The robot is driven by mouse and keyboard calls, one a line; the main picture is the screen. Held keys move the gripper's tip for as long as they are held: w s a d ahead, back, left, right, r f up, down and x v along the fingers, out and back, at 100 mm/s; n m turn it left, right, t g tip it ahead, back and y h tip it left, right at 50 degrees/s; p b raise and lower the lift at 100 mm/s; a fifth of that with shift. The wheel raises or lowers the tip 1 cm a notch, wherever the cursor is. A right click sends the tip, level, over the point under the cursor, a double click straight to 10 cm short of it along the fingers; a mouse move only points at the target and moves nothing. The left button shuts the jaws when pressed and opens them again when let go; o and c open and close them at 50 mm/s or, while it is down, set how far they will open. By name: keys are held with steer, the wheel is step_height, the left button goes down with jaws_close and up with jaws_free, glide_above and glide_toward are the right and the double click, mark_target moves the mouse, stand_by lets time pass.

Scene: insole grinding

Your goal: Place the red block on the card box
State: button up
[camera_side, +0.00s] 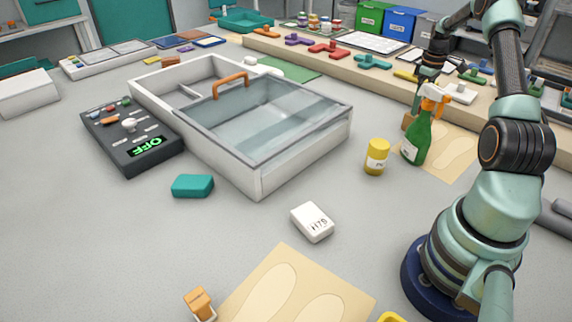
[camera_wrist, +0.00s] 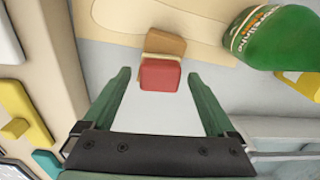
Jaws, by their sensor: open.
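In the wrist view the red block (camera_wrist: 160,75) lies ahead of my gripper, against a tan-brown block (camera_wrist: 164,45). My gripper (camera_wrist: 162,73) is open. Its green fingers show on either side of the red block, with gaps on both sides; the height between them is hard to tell. In the side view my gripper (camera_side: 418,98) points down behind the green spray bottle (camera_side: 417,138). The red block is not visible there; only a brown block edge (camera_side: 408,120) shows. A small white box with dark print (camera_side: 312,222), possibly the card box, lies on the open table front centre.
The bottle also shows in the wrist view (camera_wrist: 272,38), close on the right. A yellow-capped jar (camera_side: 376,156) stands beside it. A large glass-lidded tray (camera_side: 258,185), a control panel (camera_side: 132,140) and a teal block (camera_side: 192,186) lie left. Table between jar and white box is clear.

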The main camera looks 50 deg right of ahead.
step_height(320, 180, up, 11)
steer(key=w+a+r, duration=0.6)
steer(key=a+r, duration=0.1)
steer(key=a, duration=0.4)
steer(key=w+a+r+t+h, duration=0.1)
steer(key=w+a+r+t, duration=0.15)
steer(key=a, duration=1.05)
steer(key=s+a+f+t, duration=0.1)
steer(key=s+a, duration=0.2)
steer(key=a, duration=0.4)
steer(key=s+a+f+t, duration=0.1)
steer(key=s+a, duration=0.1)
steer(key=a, duration=0.5)
steer(key=s+a+f+t+y, duration=0.1)
steer(key=s+a, duration=0.2)
steer(key=a, duration=0.4)
steer(key=shift+s, duration=0.3)
